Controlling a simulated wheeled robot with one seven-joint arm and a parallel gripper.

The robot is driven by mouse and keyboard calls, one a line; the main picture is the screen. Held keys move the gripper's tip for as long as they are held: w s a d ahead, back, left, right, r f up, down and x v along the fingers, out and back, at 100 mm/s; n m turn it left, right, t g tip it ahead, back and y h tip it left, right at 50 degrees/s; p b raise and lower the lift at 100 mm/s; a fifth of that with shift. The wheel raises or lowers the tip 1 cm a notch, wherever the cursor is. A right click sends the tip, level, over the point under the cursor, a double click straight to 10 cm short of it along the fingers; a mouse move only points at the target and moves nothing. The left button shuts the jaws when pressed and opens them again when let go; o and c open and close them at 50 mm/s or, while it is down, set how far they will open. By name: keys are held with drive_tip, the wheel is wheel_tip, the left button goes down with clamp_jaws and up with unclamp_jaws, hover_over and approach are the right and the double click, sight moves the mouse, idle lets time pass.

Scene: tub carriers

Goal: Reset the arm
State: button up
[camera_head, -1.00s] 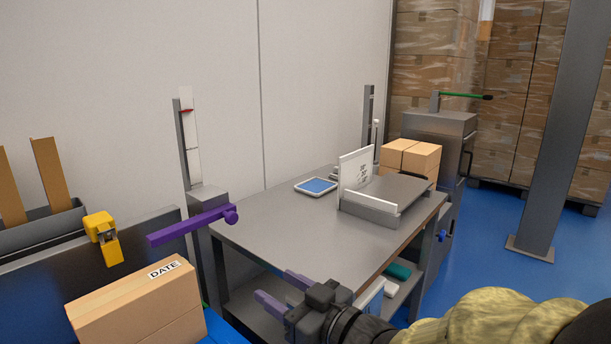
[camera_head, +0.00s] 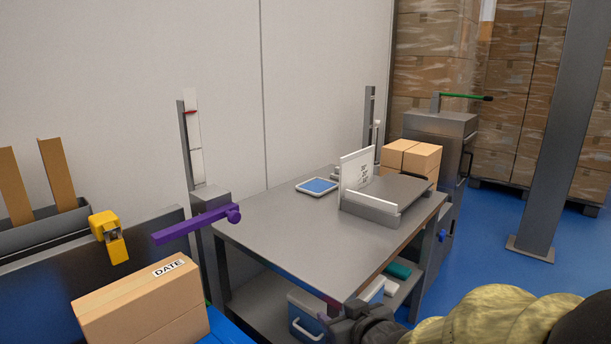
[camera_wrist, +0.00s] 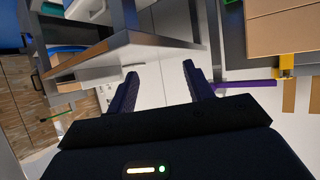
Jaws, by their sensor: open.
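My gripper (camera_wrist: 158,82) is open and empty in the wrist view, its two dark fingers apart with only the room behind them. In the head view my gripper (camera_head: 333,312) is low in the picture, at the front edge of the grey table (camera_head: 290,235), and its fingers are mostly out of clear sight. My arm comes in from the bottom right in a yellowish sleeve. In the wrist view the table's edge (camera_wrist: 95,52) shows upper left, tilted.
A cardboard box marked DATE (camera_head: 140,300) stands at lower left, near a purple bar (camera_head: 190,226) and a yellow clamp (camera_head: 108,236). The table bears a blue-screened tablet (camera_head: 317,187) and a grey stand (camera_head: 370,208). Blue floor (camera_head: 500,255) is clear at right.

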drive_tip(key=s+d+f+m+g+h, duration=0.5)
drive_tip(key=s+d+f+g, duration=0.45)
drive_tip(key=s, duration=0.25)
drive_tip(key=w+p+v, duration=0.3)
drive_tip(key=p+v, duration=1.5)
drive_tip(key=p, duration=0.1)
drive_tip(key=w+d+r+p+v, duration=0.1)
drive_tip(key=w+p+v, duration=0.3)
drive_tip(key=p+v, duration=1.4)
drive_tip(key=shift+a+r+p, duration=0.35)
drive_tip(key=shift+r+p, duration=0.15)
drive_tip(key=shift+p, duration=0.4)
